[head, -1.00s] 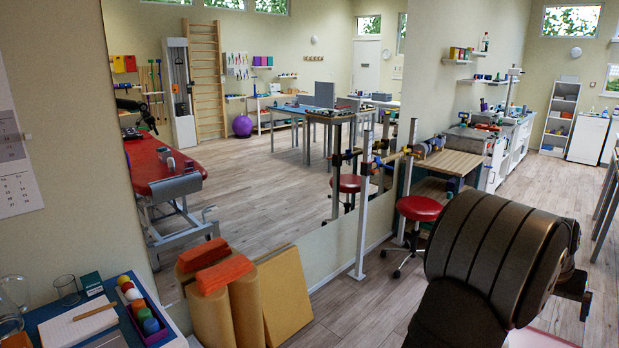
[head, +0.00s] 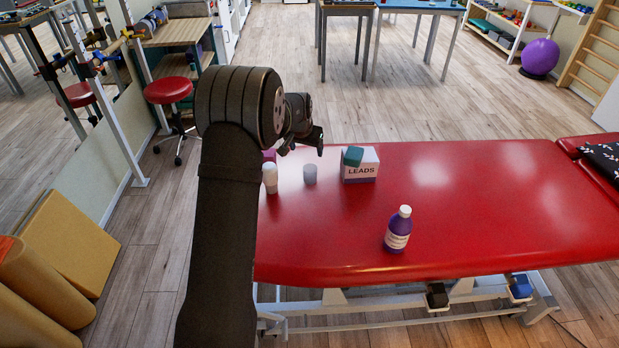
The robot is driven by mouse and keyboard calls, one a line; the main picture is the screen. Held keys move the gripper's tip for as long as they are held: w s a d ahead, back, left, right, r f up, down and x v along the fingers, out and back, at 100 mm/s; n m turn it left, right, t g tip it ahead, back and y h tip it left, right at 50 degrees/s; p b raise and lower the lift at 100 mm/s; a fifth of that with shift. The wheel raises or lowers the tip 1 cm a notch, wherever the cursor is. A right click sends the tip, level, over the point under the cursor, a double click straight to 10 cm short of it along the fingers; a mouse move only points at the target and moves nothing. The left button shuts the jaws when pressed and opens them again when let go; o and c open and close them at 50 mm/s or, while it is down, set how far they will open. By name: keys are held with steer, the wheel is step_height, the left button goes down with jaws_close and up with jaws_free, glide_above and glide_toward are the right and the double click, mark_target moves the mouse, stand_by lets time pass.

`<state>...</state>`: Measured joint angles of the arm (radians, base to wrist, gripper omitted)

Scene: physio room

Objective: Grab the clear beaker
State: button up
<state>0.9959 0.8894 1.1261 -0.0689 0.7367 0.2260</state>
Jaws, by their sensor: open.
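A small, translucent grey-white cup (head: 310,174), which looks like the clear beaker, stands upright on the red treatment table (head: 480,210) near its left end. My gripper (head: 312,140) is at the end of my dark arm, seen from behind and partly hidden by the wrist. It is open and appears above and slightly left of the cup in the picture, apart from it. Its distance from the cup is hard to judge. I see nothing between its fingers.
A LEADS box (head: 361,167) with a teal block (head: 353,156) stands right. A purple bottle (head: 398,230) stands nearer. The table's middle is clear.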

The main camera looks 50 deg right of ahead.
mark_target(311, 171)
steer(key=x, duration=1.7)
steer(key=shift+w+f, duration=0.1)
steer(key=c, duration=1.1)
